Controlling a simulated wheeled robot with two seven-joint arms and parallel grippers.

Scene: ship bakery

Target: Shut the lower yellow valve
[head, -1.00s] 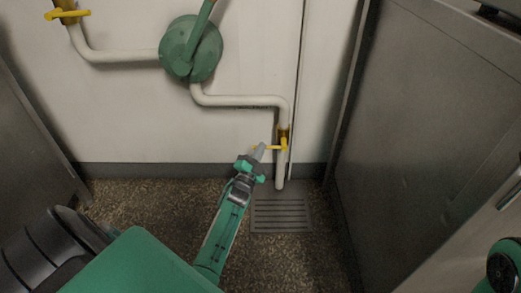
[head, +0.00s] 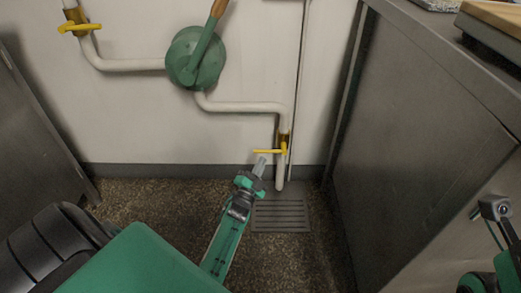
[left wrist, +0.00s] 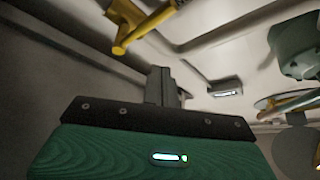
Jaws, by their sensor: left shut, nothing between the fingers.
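The lower yellow valve (head: 283,147) sits on the vertical end of the white pipe, low on the wall. Its lever (head: 267,151) points left, across the pipe. My left gripper (head: 261,165) is shut and empty, with its tips just below the lever in the head view; I cannot tell whether they touch it. In the left wrist view the yellow lever (left wrist: 143,28) shows beyond and to the left of the shut fingers (left wrist: 165,88).
A green pump (head: 196,58) with a lever and an upper yellow valve (head: 78,27) share the pipe run. A floor grate (head: 280,212) lies below the pipe end. Metal cabinets (head: 430,130) stand close on the right and on the left (head: 35,130).

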